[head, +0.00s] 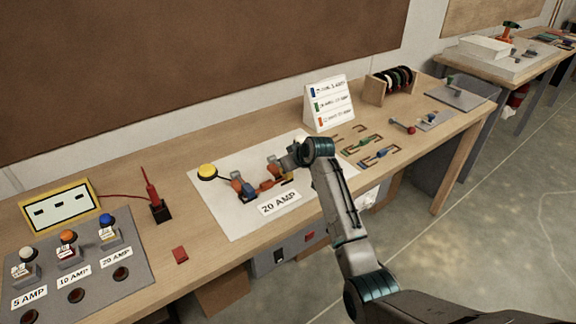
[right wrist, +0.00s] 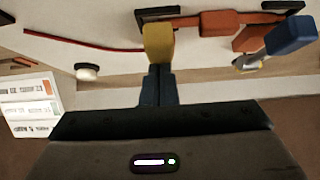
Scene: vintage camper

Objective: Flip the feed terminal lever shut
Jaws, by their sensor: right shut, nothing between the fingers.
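A white board (head: 222,205) marked "20 AMP" carries two terminals with an orange fuse (head: 267,184) between them; the fuse also shows in the right wrist view (right wrist: 215,23). The left terminal has a raised blue lever (head: 248,190), seen at the right in the wrist view (right wrist: 291,36). A yellow-orange lever handle (right wrist: 158,42) stands at the other terminal, directly in front of my right gripper (right wrist: 158,75). That gripper (head: 289,162) is shut and empty, close to the handle; contact is unclear. I cannot tell which lever is the feed lever. My left gripper is out of view.
A yellow button (head: 207,171) sits on the board's left. A white card stand (head: 328,104) is behind the gripper. A red probe (head: 152,190) and a grey fuse panel (head: 135,262) lie left. Loose fuses (head: 378,155) lie right. Bare wood fronts the board.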

